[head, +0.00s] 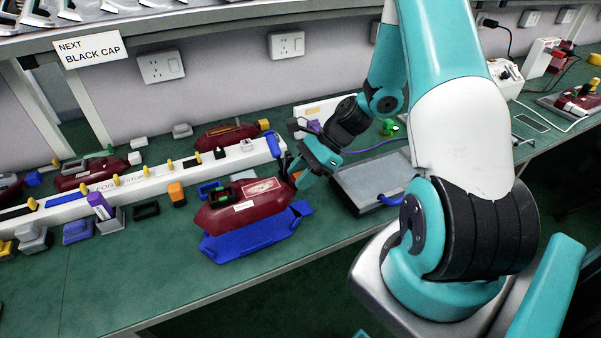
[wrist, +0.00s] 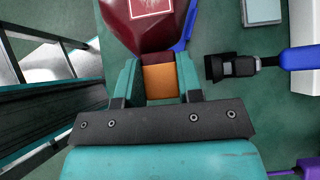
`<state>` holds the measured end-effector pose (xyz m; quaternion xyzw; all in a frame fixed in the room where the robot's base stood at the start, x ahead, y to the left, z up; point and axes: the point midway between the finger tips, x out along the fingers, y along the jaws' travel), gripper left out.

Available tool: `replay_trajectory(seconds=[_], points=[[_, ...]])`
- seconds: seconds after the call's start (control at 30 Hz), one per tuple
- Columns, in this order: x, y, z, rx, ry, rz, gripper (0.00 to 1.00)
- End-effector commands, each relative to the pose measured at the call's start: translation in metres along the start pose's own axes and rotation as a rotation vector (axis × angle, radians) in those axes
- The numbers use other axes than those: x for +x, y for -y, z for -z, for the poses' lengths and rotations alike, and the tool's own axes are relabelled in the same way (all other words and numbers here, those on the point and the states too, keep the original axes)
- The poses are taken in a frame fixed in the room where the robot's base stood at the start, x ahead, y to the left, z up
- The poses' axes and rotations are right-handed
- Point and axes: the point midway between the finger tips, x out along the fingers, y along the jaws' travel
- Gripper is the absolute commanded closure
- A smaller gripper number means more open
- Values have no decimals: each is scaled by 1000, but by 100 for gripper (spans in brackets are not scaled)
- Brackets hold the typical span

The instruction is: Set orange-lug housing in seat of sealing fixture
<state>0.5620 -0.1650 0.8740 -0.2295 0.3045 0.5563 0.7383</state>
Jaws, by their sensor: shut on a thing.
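A dark red housing (head: 240,208) with a red-and-white label is at the bench's front middle. It is over a blue cradle (head: 255,238); I cannot tell whether it rests in it or hangs just above. The orange lug (wrist: 160,80) at the housing's near end is between my fingers in the wrist view. My gripper (wrist: 159,84) is shut on this lug. In the head view my gripper (head: 293,174) reaches the housing's right end from above right. A grey flat box with a blue handle (head: 376,183) lies right of it; I cannot tell which of the two is the sealing fixture.
A long white rail (head: 150,188) with yellow pegs runs behind the housing. More red housings (head: 226,137) lie beyond it. Small coloured blocks (head: 177,193) and holders stand to the left. The bench (head: 130,285) is clear at front left, up to its front edge.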

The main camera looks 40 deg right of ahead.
Motion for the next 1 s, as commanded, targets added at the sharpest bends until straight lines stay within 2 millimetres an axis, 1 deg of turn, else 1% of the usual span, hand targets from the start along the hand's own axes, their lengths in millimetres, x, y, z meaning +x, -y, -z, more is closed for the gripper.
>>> replay_trajectory(seconds=[0.1, 0.4, 0.6, 1.0], points=[[-1, 0, -2, 0, 1, 0, 94], [25, 0, 24, 1, 1, -1, 94], [37, 0, 37, 0, 1, 0, 94], [39, 0, 39, 0, 0, 1, 94]])
